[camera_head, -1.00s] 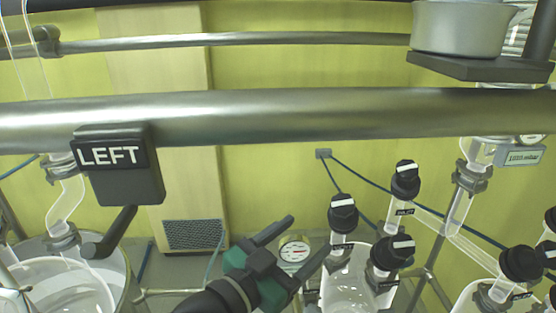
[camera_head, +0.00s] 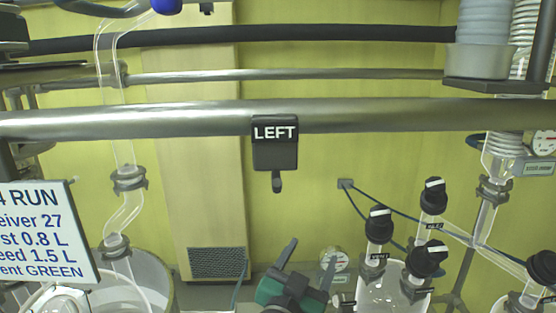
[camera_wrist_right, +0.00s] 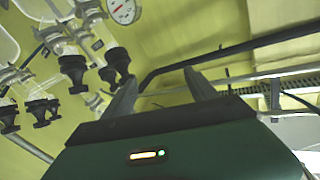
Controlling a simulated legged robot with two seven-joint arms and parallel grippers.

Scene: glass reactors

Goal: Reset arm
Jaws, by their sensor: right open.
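My right gripper (camera_head: 306,268) shows at the bottom middle of the head view, with a green body and two dark fingers spread apart. Nothing is between its fingers. In the right wrist view the same gripper (camera_wrist_right: 162,95) has its fingers apart and empty, with wall and metal rails beyond them. It stands below the dark box marked LEFT (camera_head: 275,146), which hangs on the thick metal rail, and is apart from it. A short dark lever (camera_head: 277,181) hangs straight down from the box. My left gripper is not in view.
Glass vessels with black-knobbed valves (camera_head: 377,224) stand right of my gripper, close to it. A thick metal rail (camera_head: 390,117) crosses the view. Glassware (camera_head: 125,215) and a white sign (camera_head: 45,232) are at left.

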